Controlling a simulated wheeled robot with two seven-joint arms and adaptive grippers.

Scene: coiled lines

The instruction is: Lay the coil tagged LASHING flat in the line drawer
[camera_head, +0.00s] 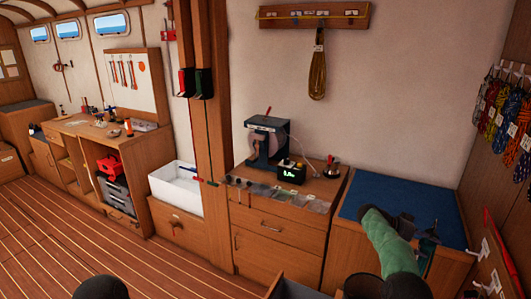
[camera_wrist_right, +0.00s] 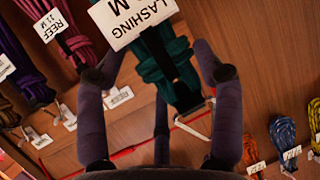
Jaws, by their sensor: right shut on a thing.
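The dark teal coil tagged LASHING (camera_wrist_right: 170,65) is between the fingers of my right gripper (camera_wrist_right: 165,72) in the wrist view, its white tag (camera_wrist_right: 130,20) in front of it. In the head view my right gripper (camera_head: 408,222) is shut on the coil, over the right part of the blue-topped cabinet. A small teal part of the coil (camera_head: 428,243) shows beside it. A partly seen open drawer (camera_head: 285,284) is at the bottom edge; I cannot tell whether it is the line drawer. My left gripper is not in view.
Several coloured coils (camera_head: 498,112) hang on the right wall. The blue cabinet top (camera_head: 375,190) is clear at its left. A black machine (camera_head: 266,140) and a small display box (camera_head: 291,172) stand on the middle cabinet. A white bin (camera_head: 175,187) stands further left.

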